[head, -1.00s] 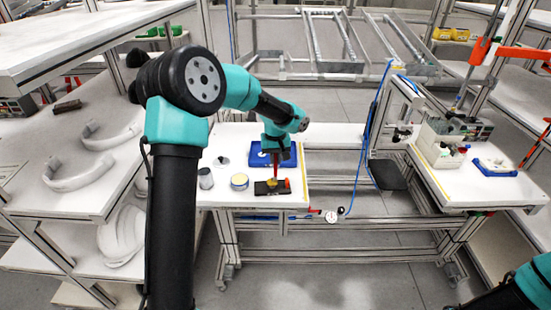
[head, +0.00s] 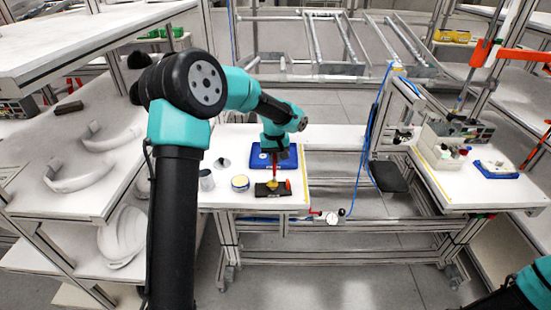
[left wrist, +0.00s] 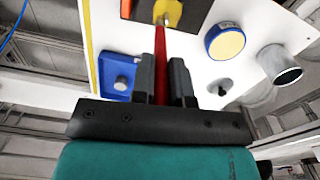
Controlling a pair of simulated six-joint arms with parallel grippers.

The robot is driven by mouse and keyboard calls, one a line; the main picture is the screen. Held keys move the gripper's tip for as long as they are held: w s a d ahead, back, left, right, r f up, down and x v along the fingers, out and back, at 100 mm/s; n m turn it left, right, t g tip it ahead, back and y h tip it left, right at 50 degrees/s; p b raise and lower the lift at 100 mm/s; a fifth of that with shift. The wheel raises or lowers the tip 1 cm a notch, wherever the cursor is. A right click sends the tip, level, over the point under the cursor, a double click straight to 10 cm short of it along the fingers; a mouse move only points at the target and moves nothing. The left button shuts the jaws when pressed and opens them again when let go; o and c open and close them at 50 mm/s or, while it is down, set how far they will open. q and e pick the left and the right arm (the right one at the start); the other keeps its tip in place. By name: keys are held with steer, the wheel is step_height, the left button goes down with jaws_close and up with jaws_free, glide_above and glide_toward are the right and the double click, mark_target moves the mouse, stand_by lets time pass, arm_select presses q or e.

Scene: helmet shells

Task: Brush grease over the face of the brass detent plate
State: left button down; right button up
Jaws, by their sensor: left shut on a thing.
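My left gripper (left wrist: 163,82) is shut on the red handle of a brush (left wrist: 160,45). In the head view the brush (head: 273,172) points down from the gripper (head: 273,157). Its lower end is over the dark block (head: 262,190) near the front of the small white table. A yellow brass-coloured patch, the detent plate (head: 272,187), shows on that block. The left wrist view shows the brush's pale metal end in front of the block's dark and orange surface (left wrist: 198,12). I cannot tell whether the bristles touch the plate. My right gripper is out of view.
A blue tray (head: 287,160) lies behind the block. A tin with a yellow top (head: 240,183) and a grey metal cup (head: 206,180) stand to the left. Shelves with helmet shells (head: 122,235) are at the left. A second table (head: 440,185) with bins stands at the right.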

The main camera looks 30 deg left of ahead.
arm_select(q)
steer(key=shift+a, duration=0.1)
stand_by(0.3)
steer(key=shift+s+a, duration=0.1)
steer(key=shift+a, duration=0.15)
steer(key=shift+s+a, duration=0.25)
stand_by(0.6)
steer(key=shift+s+a, duration=0.1)
steer(key=shift+s, duration=0.2)
steer(key=shift+s, duration=0.35)
stand_by(0.7)
steer(key=shift+s+d, duration=0.25)
steer(key=shift+d, duration=0.1)
steer(key=shift+d, duration=0.3)
stand_by(0.6)
steer(key=shift+d, duration=0.35)
steer(key=shift+r, duration=0.2)
